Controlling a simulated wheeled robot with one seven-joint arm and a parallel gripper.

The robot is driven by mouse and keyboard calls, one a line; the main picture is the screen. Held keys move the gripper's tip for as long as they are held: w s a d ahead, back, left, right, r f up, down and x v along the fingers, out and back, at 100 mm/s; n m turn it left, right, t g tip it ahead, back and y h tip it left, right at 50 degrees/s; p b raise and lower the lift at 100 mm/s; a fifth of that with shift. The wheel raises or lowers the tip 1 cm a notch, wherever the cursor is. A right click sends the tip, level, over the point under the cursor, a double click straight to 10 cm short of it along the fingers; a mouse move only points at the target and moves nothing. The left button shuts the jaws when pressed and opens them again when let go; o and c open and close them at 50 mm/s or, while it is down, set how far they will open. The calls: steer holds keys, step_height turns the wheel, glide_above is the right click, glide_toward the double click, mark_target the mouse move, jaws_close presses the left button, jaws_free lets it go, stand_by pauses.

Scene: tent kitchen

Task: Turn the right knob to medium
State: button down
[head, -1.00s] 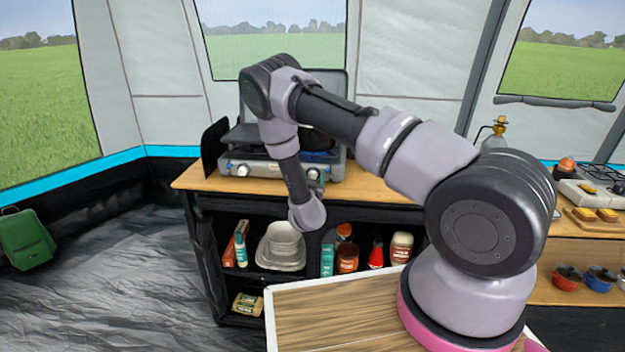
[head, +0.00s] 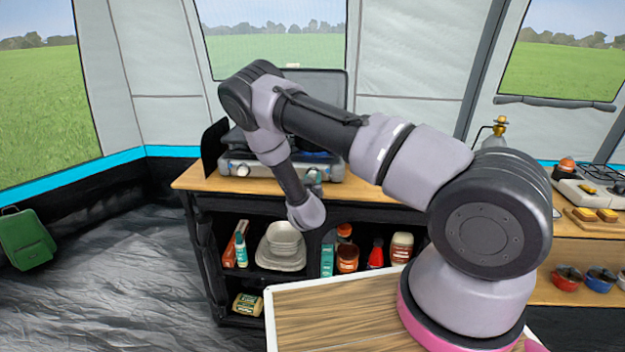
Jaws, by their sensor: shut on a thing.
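The two-burner camping stove (head: 228,168) stands on the wooden counter with its lid raised. Its left knob (head: 243,171) is in plain view on the front panel. The right knob (head: 312,174) is mostly covered by my gripper (head: 314,184), so its angle cannot be read. My gripper shows as a small dark shape in front of the panel, partly hidden behind my wrist. It is shut on the right knob. Bluish colour (head: 321,154) shows at the right burner, largely hidden by my arm.
Below the counter (head: 195,181), a shelf holds stacked white bowls (head: 283,240), bottles and jars. Another stove (head: 575,190) stands at the right.

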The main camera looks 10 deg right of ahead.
steer(key=shift+n, duration=1.6)
steer(key=shift+c, duration=2.2)
jaws_free()
steer(key=shift+s, duration=0.1)
steer(key=v, duration=1)
steer(key=shift+s+a, duration=0.2)
steer(key=shift+s, duration=0.1)
steer(key=shift+r, duration=0.1)
